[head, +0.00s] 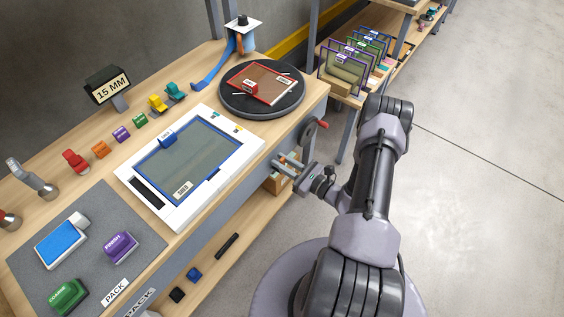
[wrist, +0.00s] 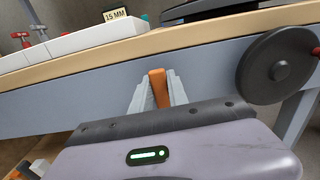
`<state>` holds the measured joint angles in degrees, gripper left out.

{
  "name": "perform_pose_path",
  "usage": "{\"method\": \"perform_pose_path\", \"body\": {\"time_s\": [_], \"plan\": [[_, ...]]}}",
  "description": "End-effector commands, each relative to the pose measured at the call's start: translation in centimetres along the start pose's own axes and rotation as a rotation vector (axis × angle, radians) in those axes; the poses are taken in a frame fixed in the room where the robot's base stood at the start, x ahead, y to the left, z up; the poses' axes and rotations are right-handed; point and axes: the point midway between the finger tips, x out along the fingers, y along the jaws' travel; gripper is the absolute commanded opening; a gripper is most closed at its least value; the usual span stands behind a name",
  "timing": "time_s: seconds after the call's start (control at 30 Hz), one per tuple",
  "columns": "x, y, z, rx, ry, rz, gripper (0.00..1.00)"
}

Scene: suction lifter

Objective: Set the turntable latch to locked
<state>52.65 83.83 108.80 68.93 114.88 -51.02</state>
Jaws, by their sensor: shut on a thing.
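The round dark turntable (head: 233,101) stands at the far right end of the bench, with a red-framed panel (head: 270,82) lying on it. My gripper (head: 283,163) is at the bench's front edge, below and in front of the turntable. In the wrist view my gripper (wrist: 157,88) is shut on an orange lever (wrist: 158,86) at the grey front rail. It looks like the turntable latch, but no label shows. The fingers hide its sides, and I cannot tell which setting it is in.
A dark handwheel (wrist: 275,68) with a red knob (head: 323,124) sits on the rail right of my gripper. A white frame fixture (head: 210,192) lies on the bench to the left. A rack of framed panels (head: 343,72) stands behind. Open floor lies to the right.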

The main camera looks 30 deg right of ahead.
Motion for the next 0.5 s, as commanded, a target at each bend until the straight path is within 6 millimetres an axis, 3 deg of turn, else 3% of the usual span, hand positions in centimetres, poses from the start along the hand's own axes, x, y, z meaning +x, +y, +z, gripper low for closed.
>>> {"method": "perform_pose_path", "body": {"time_s": [0.23,0.27,0.33,0.37,0.5], "plan": [[0.0,0.02,-0.03,-0.002,0.001,0.001,0.0],[0.0,0.03,-0.03,-0.002,0.001,0.001,0.24],[0.0,0.02,-0.03,-0.001,0.0,0.001,0.38],[0.0,0.02,-0.03,-0.001,0.0,0.001,0.42],[0.0,0.02,-0.02,-0.001,0.0,0.001,0.42]]}}
